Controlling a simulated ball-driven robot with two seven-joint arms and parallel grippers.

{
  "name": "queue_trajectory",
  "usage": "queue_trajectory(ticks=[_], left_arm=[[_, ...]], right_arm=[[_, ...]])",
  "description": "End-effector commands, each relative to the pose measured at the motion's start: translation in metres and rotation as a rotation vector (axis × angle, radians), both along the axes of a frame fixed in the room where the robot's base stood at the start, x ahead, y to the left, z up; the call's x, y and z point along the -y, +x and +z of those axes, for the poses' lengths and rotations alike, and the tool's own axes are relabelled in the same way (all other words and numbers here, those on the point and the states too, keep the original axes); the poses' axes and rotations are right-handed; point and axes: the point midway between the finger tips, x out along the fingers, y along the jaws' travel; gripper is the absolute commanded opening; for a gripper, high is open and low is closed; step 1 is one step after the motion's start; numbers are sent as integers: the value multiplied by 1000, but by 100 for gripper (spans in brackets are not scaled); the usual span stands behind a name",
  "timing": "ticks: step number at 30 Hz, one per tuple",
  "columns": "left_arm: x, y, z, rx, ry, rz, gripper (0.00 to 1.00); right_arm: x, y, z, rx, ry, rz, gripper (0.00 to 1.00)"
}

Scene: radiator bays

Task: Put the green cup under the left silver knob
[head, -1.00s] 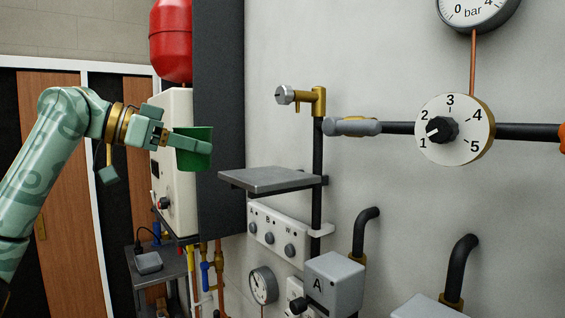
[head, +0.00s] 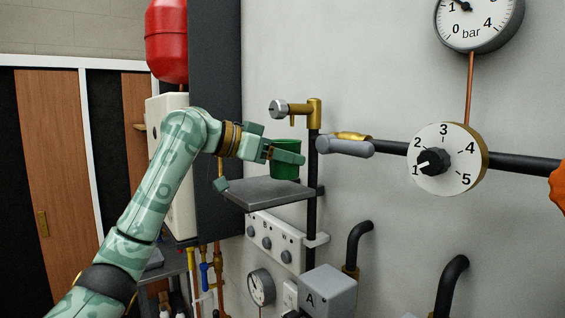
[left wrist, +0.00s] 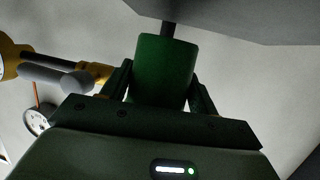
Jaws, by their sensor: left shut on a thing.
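My left gripper (head: 289,158) is shut on the green cup (head: 285,171) and holds it upright. The cup is above the grey shelf (head: 265,195) on the wall; I cannot tell whether its base touches the shelf. The silver knob (head: 278,109) sits on the left of a brass tap (head: 314,112), above the cup, with a short spout (head: 292,121) pointing down. In the left wrist view the cup (left wrist: 163,70) is between the two fingers, with the shelf (left wrist: 235,18) beyond its base. My right gripper is not in view.
A grey handle on a brass valve (head: 345,147) juts out right of the cup. A numbered dial (head: 455,150) and a gauge (head: 480,20) are further right. A white panel with several knobs (head: 275,240) is below the shelf. A red tank (head: 166,42) hangs left.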

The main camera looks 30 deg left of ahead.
Motion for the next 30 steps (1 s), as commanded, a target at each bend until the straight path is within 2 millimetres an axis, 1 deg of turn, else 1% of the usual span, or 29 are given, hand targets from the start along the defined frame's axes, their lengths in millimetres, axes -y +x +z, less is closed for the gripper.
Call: queue_trajectory(ticks=[1,4,10,11,12,13,23,26,30], left_arm=[[1,0,-10,-5,-1,-2,38],[1,0,-21,-4,-2,-2,38],[0,-1,-22,-1,-1,-1,38],[0,0,-22,-2,0,-1,62],[0,0,-23,-2,0,-1,74],[0,-1,-23,-2,-1,0,82],[-2,-3,-21,-1,-1,0,82],[-9,-12,-19,2,2,2,82],[-26,-36,-11,1,3,5,82]], right_arm=[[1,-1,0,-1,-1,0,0],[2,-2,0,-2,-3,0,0],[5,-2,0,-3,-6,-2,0],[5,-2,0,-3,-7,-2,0],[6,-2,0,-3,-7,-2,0],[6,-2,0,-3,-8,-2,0],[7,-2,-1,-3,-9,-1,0],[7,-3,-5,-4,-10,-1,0],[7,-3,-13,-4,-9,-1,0]])
